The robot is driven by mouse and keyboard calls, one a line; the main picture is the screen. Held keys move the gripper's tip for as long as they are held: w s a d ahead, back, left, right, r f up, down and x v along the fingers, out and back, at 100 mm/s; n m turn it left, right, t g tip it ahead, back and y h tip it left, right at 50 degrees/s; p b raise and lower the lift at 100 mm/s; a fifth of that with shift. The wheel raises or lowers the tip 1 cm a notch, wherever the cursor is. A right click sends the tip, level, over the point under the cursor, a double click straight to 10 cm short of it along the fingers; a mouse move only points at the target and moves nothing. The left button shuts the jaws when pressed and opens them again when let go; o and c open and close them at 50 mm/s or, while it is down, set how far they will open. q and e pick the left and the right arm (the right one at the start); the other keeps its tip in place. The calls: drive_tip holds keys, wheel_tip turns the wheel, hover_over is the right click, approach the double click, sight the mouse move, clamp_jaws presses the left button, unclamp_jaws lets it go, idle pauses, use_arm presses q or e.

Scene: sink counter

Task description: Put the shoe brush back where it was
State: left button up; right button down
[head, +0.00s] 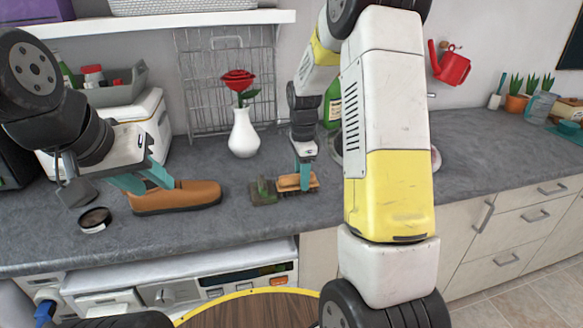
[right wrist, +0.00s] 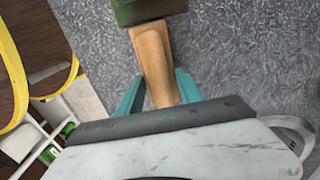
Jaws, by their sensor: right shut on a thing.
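The shoe brush (head: 297,183) has a tan wooden body and is low over the grey counter, right of the vase. My right gripper (head: 304,181) is shut on it, with teal fingers on both sides. In the right wrist view, the brush's wooden body (right wrist: 152,55) runs up from between the fingers (right wrist: 157,92). A dark green block (head: 264,190) adjoins its left end; I cannot tell whether they are joined. A brown shoe (head: 185,198) lies on the counter at left. My left gripper (head: 158,187) is at the shoe's heel end, its fingers apart; their contact with the shoe is unclear.
A white vase with a red rose (head: 243,135) stands behind the brush, before a wire rack (head: 205,85). A small round dark tin (head: 95,219) lies near the front edge at left. A green bottle (head: 333,108) stands behind my right arm. The counter at right is largely clear.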

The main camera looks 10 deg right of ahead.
drive_tip(key=c, duration=0.8)
unclamp_jaws()
drive_tip(key=shift+f, duration=0.15)
drive_tip(key=shift+o, duration=0.2)
drive_tip(key=s+r+n+t, duration=0.1)
drive_tip(key=s+r+n, duration=0.15)
drive_tip(key=r, duration=0.65)
drive_tip(key=s+r+n+t, duration=0.15)
drive_tip(key=s+r, duration=0.25)
drive_tip(key=r, duration=0.5)
drive_tip(key=s+a+r+n+t+y, duration=0.1)
drive_tip(key=s+n+t, duration=0.1)
drive_tip(key=s+n, duration=0.5)
drive_tip(key=s+a+r+n+t+y, duration=0.1)
drive_tip(key=s+a+n, duration=0.1)
drive_tip(key=s+n, duration=0.5)
drive_tip(key=s, duration=0.3)
drive_tip(key=shift+s+a+t, duration=0.3)
drive_tip(key=shift+s+t, duration=0.05)
drive_tip(key=shift+s, duration=0.05)
